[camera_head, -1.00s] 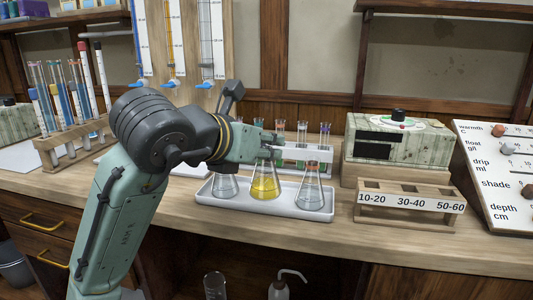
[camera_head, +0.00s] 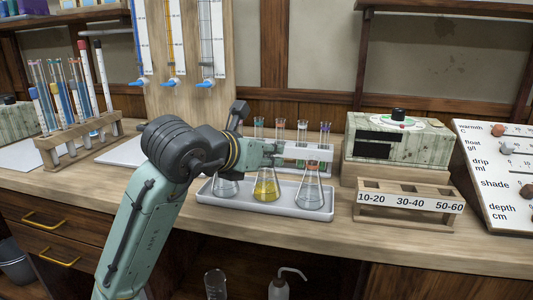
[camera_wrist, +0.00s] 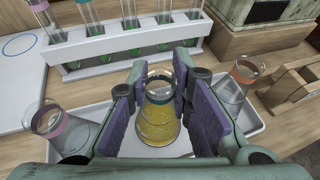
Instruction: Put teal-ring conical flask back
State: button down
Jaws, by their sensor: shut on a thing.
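The teal-ring conical flask (camera_head: 265,188) with yellow liquid is upright in the middle of the white tray (camera_head: 318,214). In the wrist view the flask (camera_wrist: 158,122) stands between the purple pads of my gripper (camera_wrist: 158,103), which is shut on it. I cannot tell whether its base touches the tray. A pink-ring flask (camera_wrist: 70,134) with clear contents stands at the left of the tray, and an orange-ring flask (camera_wrist: 235,86) at the right. In the head view my arm hides the flask's neck and part of the left flask.
A white rack of test tubes (camera_wrist: 115,46) stands close behind the tray. A wooden slot rack (camera_head: 410,202) and a stone-patterned box (camera_head: 398,140) are on the right. A wooden tube rack (camera_head: 75,142) is on the left. The bench's front edge lies close before the tray.

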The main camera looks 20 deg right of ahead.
jog(key=shift+f, duration=0.2)
jog(key=c, duration=1.4)
grip_release()
jog(key=shift+c, duration=0.2)
jog(key=shift+r, duration=0.25)
jog(key=shift+s+a+r, duration=0.1)
jog(key=shift+s+a, duration=0.05)
jog(key=shift+a, duration=0.15)
jog(key=v, duration=1.1)
jog(key=shift+s+b, duration=0.2)
jog(key=shift+b, duration=0.15)
jog(key=shift+a, duration=0.1)
